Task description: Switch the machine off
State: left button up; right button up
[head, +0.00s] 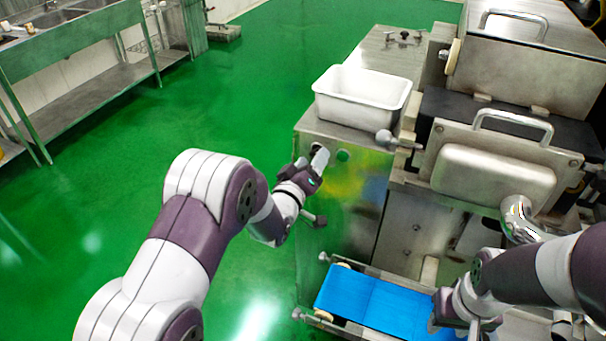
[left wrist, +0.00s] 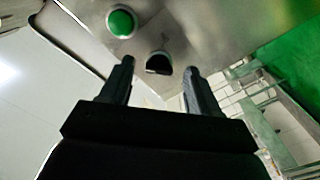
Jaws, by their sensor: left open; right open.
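The steel encrusting machine (head: 355,225) stands right of centre in the head view. On its panel is a round green button (head: 343,155), which also shows at the upper left of the left wrist view (left wrist: 121,23). A dark round knob or switch (left wrist: 158,63) sits beside it; in the left wrist view it appears between the tips of my left gripper (left wrist: 158,70). My left gripper (head: 319,162) is open, close to the panel; contact with the knob cannot be told. My right gripper (head: 458,318) is open at the lower right, by the blue conveyor belt (head: 375,303).
A white tub (head: 362,96) stands on the machine's top. A lidded steel housing with a handle (head: 495,175) is to the right. A steel sink bench (head: 80,50) is at the far left. The green floor (head: 130,120) between is clear.

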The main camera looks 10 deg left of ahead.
pick_arm(q)
jog(key=s+a+b, duration=0.1)
jog(key=s+a, duration=0.1)
jog(key=s, duration=0.9)
jog(key=shift+b, duration=0.3)
jog(key=shift+s+a, duration=0.1)
